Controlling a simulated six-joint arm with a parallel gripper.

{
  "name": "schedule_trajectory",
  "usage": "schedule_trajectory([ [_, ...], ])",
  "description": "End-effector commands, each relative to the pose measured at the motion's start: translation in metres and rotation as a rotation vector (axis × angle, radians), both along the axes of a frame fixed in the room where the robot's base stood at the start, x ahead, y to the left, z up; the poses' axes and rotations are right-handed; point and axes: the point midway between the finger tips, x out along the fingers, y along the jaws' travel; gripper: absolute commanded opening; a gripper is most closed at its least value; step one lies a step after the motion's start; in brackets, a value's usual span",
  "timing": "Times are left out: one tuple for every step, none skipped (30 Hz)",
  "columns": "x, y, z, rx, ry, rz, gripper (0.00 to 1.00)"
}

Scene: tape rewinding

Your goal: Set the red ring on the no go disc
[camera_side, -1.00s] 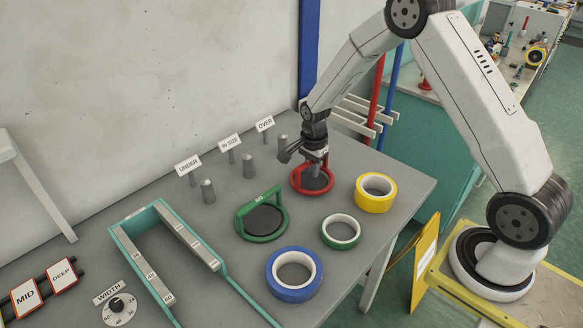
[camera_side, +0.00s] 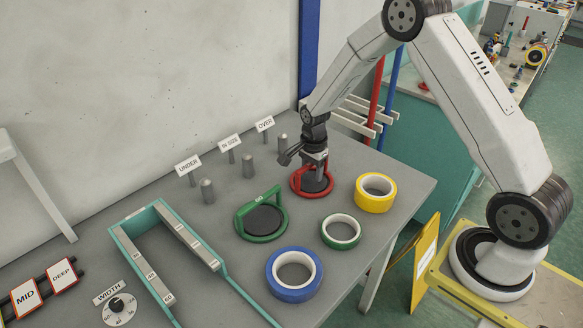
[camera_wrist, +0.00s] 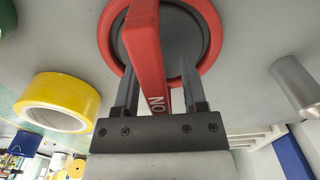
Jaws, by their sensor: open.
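The red ring (camera_side: 311,196) lies flat on the grey bench, around the dark no go disc (camera_wrist: 188,36). A red handle bar (camera_wrist: 150,50) marked "NO" crosses above the disc. In the wrist view the red ring (camera_wrist: 213,30) borders the disc. My gripper (camera_side: 314,172) points down over the disc in the side view. In the wrist view my gripper (camera_wrist: 160,78) is open, with one finger on each side of the red bar. I cannot tell whether either finger touches the bar. Part of the disc is hidden by the bar and fingers.
A green GO gauge (camera_side: 278,227) stands to the left. Yellow tape (camera_side: 375,204), green tape (camera_side: 357,240) and blue tape (camera_side: 275,284) lie nearby. Grey posts (camera_side: 249,167) stand behind, before signs. A teal frame (camera_side: 136,259) is at left. The bench edge is at right.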

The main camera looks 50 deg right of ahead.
Motion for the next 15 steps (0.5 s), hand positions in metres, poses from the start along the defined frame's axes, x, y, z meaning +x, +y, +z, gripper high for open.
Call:
schedule_trajectory([
  [0.000,0.000,0.001,0.000,0.000,0.000,0.55],
  [0.000,0.000,0.001,0.000,0.000,0.000,0.55],
  [0.000,0.000,0.003,0.000,-0.001,0.000,0.55],
  [0.000,0.000,0.004,0.000,-0.001,0.000,0.55],
  [0.000,0.000,0.005,0.000,-0.002,0.000,0.55],
  [0.000,0.000,0.007,0.000,-0.002,0.000,0.55],
  [0.000,0.000,0.009,0.000,-0.002,0.000,0.55],
  [0.000,0.000,0.011,0.000,-0.002,0.000,0.55],
  [0.000,0.000,0.015,0.000,-0.001,0.000,0.55],
  [0.000,0.000,0.018,0.000,-0.002,0.000,0.55],
  [0.001,0.000,0.021,0.000,-0.003,0.000,0.55],
  [0.001,0.000,0.026,-0.001,-0.003,0.000,0.55],
  [0.001,0.000,0.030,0.000,-0.003,0.000,0.55],
  [0.001,0.000,0.034,0.000,-0.003,0.000,0.55],
  [0.001,0.000,0.040,0.000,-0.004,0.000,0.55],
])
